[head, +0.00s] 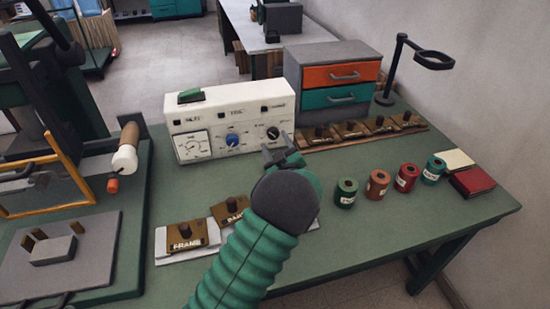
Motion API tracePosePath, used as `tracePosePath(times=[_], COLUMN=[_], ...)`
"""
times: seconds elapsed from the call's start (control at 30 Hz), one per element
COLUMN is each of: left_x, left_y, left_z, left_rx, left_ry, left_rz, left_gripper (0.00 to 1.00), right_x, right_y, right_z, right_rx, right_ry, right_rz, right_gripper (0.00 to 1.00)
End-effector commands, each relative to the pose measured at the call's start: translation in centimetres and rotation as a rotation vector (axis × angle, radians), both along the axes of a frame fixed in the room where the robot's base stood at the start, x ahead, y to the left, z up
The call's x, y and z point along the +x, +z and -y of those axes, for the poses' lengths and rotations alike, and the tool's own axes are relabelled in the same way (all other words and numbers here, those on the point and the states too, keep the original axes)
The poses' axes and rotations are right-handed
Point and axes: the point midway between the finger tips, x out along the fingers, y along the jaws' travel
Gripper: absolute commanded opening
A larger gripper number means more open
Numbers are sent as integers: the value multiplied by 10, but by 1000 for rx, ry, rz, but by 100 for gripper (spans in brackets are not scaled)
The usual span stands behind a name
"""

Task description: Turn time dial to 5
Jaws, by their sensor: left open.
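A white control box (205,115) stands at the back middle of the green table. My left gripper (283,157) is open, in front of and just below the black dial, to the right of the blue dial. I cannot tell if it touches the box. The dial settings are too small to read. My right gripper is out of view.
A drawer cabinet (332,54) stands behind a row of brass stamps (347,130). Labelled brass blocks (185,235) sit in front of the box. A press with an orange frame (50,180) fills the left side.

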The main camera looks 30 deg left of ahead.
Motion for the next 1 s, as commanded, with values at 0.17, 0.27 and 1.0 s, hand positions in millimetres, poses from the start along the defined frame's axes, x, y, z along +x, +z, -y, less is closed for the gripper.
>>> tracePosePath(times=[0.17,0.27,1.0], left_x=[-42,-59,-67], left_y=[5,7,11], left_z=[28,38,59], left_rx=[-2,0,-65], left_ry=[-2,-2,-82], left_rz=[-1,0,-81], left_gripper=[59,59,59], right_x=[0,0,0], right_y=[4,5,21], right_z=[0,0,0], right_rx=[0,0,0], right_ry=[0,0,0], right_rz=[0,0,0], right_gripper=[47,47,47])
